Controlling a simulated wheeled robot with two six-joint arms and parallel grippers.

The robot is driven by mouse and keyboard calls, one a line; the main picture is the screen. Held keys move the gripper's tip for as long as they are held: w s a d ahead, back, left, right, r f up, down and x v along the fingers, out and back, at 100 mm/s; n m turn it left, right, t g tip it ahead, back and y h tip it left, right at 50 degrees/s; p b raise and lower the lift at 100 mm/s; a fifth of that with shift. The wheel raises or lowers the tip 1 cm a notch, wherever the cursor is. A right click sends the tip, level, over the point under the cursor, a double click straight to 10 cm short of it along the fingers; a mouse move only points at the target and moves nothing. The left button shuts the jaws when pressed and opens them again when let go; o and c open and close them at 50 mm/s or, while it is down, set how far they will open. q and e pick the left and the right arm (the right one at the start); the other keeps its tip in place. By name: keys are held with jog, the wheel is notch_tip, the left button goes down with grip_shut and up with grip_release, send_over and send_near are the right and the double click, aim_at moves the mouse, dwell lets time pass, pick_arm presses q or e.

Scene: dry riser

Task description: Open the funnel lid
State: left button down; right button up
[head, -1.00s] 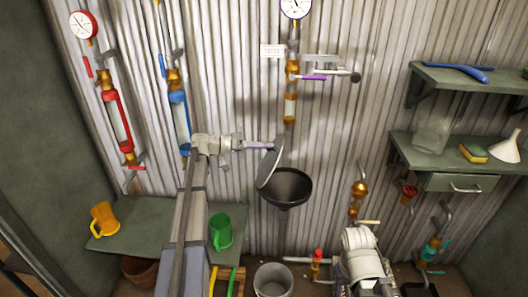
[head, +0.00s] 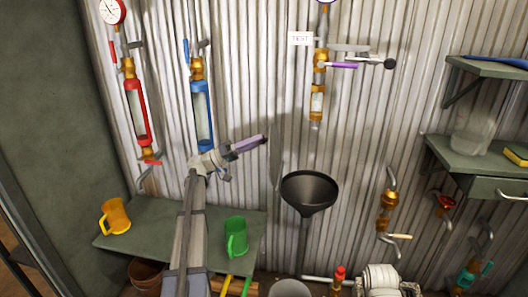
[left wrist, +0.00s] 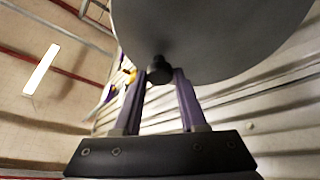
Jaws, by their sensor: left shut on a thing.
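The black funnel (head: 310,192) is in front of the corrugated wall, with its mouth open to view. Its grey round lid (head: 277,157) stands nearly upright, almost edge-on, at the funnel's left rim. My left gripper (head: 261,140) comes in from the left, beside the lid. In the left wrist view its two purple fingers are shut on the lid's small black knob (left wrist: 158,70), and the lid's grey disc (left wrist: 210,35) fills the upper part. The lid's hinge cannot be made out. My right gripper does not show; a white part low in the head view seems to be my right arm.
A green bench (head: 165,222) with an orange mug (head: 116,217) and a green mug (head: 236,238) stands at the left. Sight-glass pipes hang on the wall above. A purple-handled valve (head: 341,65) is above the funnel. Shelves (head: 465,155) are at the right.

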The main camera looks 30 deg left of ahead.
pick_arm(q)
jog(key=shift+s+a+f+h+b, duration=0.2)
jog(key=shift+a+f+h+b, duration=0.15)
jog(key=shift+a+b, duration=0.25)
jog(key=shift+c, duration=2.2)
grip_release()
jog(key=shift+t, duration=0.4)
jog(key=b+v, duration=0.3)
jog(key=v, duration=0.4)
jog(key=shift+s+a, duration=0.15)
jog(key=shift+a, duration=0.15)
jog(key=shift+f, duration=0.1)
